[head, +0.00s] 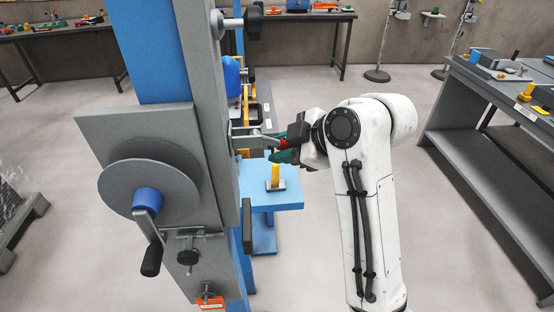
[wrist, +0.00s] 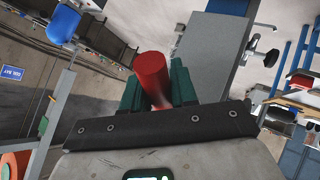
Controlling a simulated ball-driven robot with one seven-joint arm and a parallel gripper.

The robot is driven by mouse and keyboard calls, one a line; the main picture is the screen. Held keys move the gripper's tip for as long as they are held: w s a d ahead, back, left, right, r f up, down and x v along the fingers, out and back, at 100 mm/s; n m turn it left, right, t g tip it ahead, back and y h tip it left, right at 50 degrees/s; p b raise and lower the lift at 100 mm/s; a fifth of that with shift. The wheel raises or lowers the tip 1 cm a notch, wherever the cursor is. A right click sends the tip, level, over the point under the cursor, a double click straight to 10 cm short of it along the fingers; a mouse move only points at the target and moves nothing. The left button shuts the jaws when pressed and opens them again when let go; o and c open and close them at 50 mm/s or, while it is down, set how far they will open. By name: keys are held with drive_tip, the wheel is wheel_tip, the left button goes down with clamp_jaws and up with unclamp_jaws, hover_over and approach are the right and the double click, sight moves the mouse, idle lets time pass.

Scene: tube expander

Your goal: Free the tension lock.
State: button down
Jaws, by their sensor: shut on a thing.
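The machine (head: 165,130) stands at the left of the head view, with a grey upright plate on a blue column. A grey lever (head: 248,140) juts from its right side and ends in a red handle (head: 282,143), which seems to be the tension lock. My gripper (head: 284,150) has green fingers shut on this red handle. In the wrist view the red handle (wrist: 152,78) stands between the two green fingers, its lower end hidden by the dark gripper body. How the lever joins the machine is partly hidden by the upright.
A crank wheel (head: 148,180) with a blue hub and black grip sticks out at the left front. A black knob (head: 253,22) juts out at the top. A blue stand (head: 262,193) with a yellow post (head: 275,176) is below my gripper. A grey workbench (head: 490,110) stands right; open floor lies between.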

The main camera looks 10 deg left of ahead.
drive_tip(key=shift+w+d+r+n+h+p, duration=0.1)
drive_tip(key=shift+d+r+n+h+p, duration=0.2)
drive_tip(key=shift+r+h+p, duration=0.35)
drive_tip(key=shift+f+h, duration=0.15)
drive_tip(key=shift+h, duration=0.1)
drive_tip(key=c, duration=1)
unclamp_jaws()
drive_tip(key=shift+a, duration=0.1)
drive_tip(key=shift+o, duration=0.2)
drive_tip(key=b+v, duration=0.1)
drive_tip(key=v, duration=0.9)
drive_tip(key=shift+s+d+r+b, duration=0.25)
drive_tip(key=shift+b, duration=0.1)
drive_tip(key=shift+f, duration=0.1)
